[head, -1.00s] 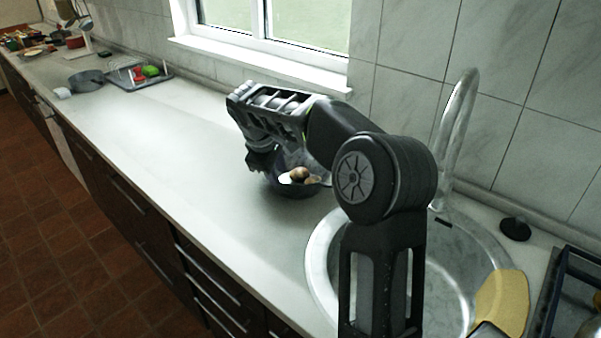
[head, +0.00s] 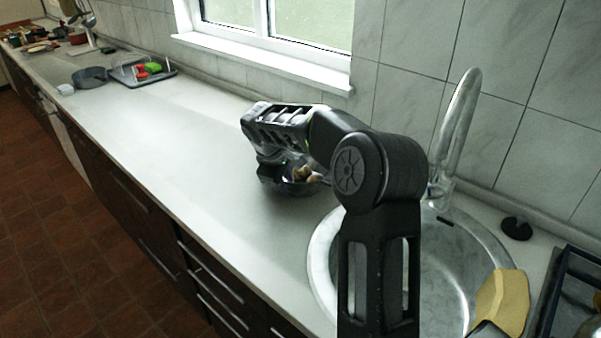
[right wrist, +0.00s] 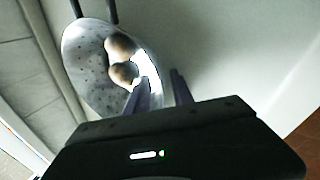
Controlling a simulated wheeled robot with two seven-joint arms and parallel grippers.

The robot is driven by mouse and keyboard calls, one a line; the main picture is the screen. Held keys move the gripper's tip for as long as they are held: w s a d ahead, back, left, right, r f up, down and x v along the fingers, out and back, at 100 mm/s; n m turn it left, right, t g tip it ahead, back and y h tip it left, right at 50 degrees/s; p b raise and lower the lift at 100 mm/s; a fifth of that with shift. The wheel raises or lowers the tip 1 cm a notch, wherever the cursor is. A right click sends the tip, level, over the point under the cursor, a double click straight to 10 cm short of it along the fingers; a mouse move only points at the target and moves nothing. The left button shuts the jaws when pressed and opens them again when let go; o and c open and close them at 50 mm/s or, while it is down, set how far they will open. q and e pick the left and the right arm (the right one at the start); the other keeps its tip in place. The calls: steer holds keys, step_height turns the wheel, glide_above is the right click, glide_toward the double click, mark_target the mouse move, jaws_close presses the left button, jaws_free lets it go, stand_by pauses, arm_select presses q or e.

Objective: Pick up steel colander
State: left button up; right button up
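The steel colander (head: 300,189) stands on the counter left of the sink, partly hidden behind my right arm. In the right wrist view the colander (right wrist: 88,76) shows its perforated inside, with brown round items (right wrist: 122,60) and a white piece in it. My right gripper (right wrist: 162,92) is at its rim. Its two fingers are apart, one over the inside and one by the outer side, with the rim between them. I see no clear contact. In the head view the fingertips are hidden by the arm and colander. My left gripper is not in view.
The round sink (head: 440,262) and tall faucet (head: 457,130) are right of the colander. A yellow board (head: 502,300) lies at the sink's right edge. A grey pan (head: 90,77) and a tray (head: 143,72) sit far left. The counter between is clear.

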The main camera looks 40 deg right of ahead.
steer(key=shift+x, duration=1.05)
steer(key=shift+c, duration=0.6)
jaws_close()
steer(key=shift+r, duration=0.1)
